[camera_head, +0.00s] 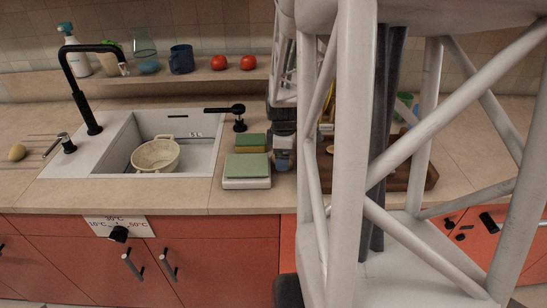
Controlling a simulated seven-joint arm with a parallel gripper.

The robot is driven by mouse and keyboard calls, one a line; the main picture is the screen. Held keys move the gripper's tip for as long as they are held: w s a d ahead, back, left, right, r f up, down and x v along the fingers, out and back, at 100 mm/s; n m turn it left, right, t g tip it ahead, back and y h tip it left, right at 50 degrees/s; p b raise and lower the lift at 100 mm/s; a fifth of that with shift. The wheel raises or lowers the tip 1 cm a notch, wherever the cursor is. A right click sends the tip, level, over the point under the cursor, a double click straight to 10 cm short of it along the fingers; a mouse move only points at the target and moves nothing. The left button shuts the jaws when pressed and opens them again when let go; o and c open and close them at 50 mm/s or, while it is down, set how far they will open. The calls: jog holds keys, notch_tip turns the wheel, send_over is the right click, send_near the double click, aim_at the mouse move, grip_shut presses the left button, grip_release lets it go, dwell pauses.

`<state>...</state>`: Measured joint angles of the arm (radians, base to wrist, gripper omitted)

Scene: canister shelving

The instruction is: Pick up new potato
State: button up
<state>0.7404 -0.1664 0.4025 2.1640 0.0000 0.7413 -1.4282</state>
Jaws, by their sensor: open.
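A potato (16,152), small, yellow-brown and oval, lies on the counter at the far left, on the ridged drainer area left of the sink. Nothing touches it from above. My gripper (283,158) appears as a dark and grey shape pointing down over the counter, right of the sponges and far to the right of the potato. It is open; its fingers are small and hard to make out, and I see nothing held in it.
The white sink (205,152) holds a cream colander (156,155). My white frame hides much of a wooden board (418,178).

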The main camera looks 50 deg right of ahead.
jog(key=shift+f, duration=1.1)
jog(key=shift+c, duration=0.3)
jog(key=c, duration=1)
